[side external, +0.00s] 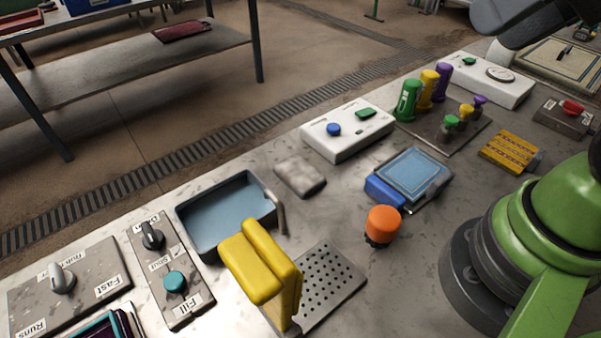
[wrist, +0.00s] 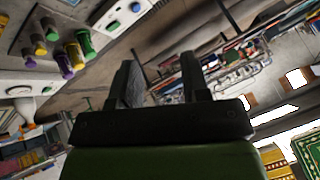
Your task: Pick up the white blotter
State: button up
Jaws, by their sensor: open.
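I cannot make the blotter out in the wrist view. My gripper (wrist: 160,82) shows in the wrist view with its two dark fingers apart and nothing between them. The fingers point out over the room, away from the table top. In the side view my fingers are not visible, and the gripper is well away from the blotter.
Near the blotter are the basin (side external: 227,215), the white button box (side external: 347,130), a blue-framed pad (side external: 410,174), an orange knob (side external: 382,222) and a yellow padded piece (side external: 260,262) by a perforated plate (side external: 333,285). Green, yellow and purple bottles (side external: 427,90) stand farther right.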

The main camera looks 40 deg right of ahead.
jog(key=shift+o, duration=0.2)
jog(key=o, duration=0.9)
